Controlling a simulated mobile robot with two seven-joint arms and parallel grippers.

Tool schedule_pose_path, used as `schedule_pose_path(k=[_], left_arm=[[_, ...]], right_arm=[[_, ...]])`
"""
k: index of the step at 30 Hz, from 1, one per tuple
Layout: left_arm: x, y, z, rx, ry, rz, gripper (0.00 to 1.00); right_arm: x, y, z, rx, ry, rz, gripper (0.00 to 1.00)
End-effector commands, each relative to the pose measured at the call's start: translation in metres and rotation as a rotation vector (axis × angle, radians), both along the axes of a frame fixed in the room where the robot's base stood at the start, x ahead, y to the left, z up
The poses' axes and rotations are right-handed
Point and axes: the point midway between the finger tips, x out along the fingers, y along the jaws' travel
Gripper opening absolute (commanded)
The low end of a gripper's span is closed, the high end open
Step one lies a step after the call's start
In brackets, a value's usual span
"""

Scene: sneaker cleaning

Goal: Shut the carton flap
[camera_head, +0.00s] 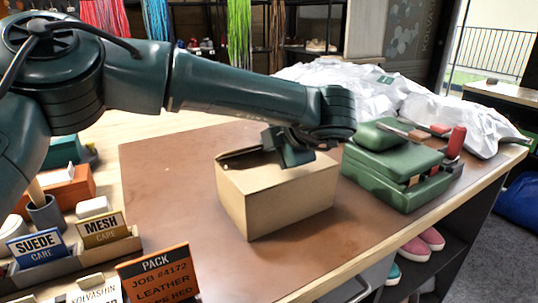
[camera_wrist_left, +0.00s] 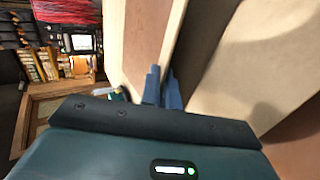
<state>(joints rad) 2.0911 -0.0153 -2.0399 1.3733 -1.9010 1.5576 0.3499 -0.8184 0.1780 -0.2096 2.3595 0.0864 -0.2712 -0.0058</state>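The tan carton (camera_head: 278,198) stands on a brown mat in the middle of the workbench in the head view. Its top looks mostly covered, with a dark gap along the back left edge. My left gripper (camera_head: 289,146) reaches over from the left, low at the carton's top back edge. In the left wrist view its two fingers (camera_wrist_left: 163,88) are close together, beside a thin tan edge of the carton (camera_wrist_left: 177,35). A broad tan panel lies to their right. I cannot tell whether the edge is between the fingers. My right gripper is out of view.
A green case (camera_head: 398,170) with brushes on top stands close right of the carton. White crumpled wrapping (camera_head: 350,82) lies behind. Card holders and a pack sign (camera_head: 158,275) stand at the front left. The brown mat (camera_head: 170,180) is clear left of the carton.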

Motion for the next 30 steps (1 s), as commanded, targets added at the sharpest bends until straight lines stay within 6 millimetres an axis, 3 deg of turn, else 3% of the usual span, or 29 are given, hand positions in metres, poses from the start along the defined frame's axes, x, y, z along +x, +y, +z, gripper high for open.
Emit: schedule_pose_path(k=[10,18,30], left_arm=[[-0.0003,-0.0009,0.0001,0.003,-0.004,-0.002,0.00],[-0.0003,-0.0007,0.0000,0.003,-0.004,-0.001,0.25],[-0.0008,-0.0006,-0.0015,0.003,0.000,-0.002,0.25]], right_arm=[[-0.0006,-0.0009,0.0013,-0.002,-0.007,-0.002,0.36],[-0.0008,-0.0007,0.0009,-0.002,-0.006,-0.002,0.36],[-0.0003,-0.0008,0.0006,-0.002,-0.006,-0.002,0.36]])
